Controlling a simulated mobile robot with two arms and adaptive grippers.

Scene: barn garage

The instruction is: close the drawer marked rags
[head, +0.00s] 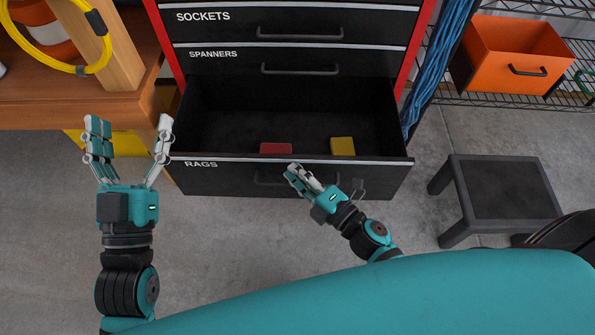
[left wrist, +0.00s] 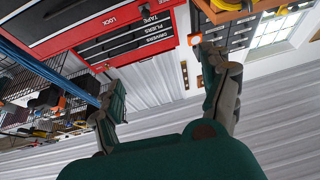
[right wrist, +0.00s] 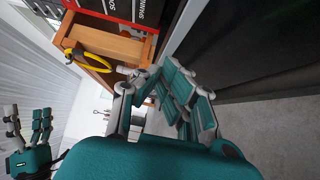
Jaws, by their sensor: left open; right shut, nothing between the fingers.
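The drawer marked RAGS (head: 240,177) is pulled out of the red and black cabinet in the head view, its inside showing. It holds a red block (head: 276,148) and a yellow block (head: 342,146). My right gripper (head: 294,172) is shut and empty, in front of the drawer's front panel and partly over its handle. I cannot tell whether it touches the panel. The drawer front also shows as a dark face in the right wrist view (right wrist: 265,60). My left gripper (head: 130,125) is open and empty, to the left of the drawer.
Closed drawers marked SPANNERS (head: 225,62) and SOCKETS (head: 225,22) sit above. A wooden bench (head: 60,105) stands at the left. A black step stool (head: 500,190) and a wire shelf with an orange bin (head: 515,55) are at the right. Concrete floor is bare in front.

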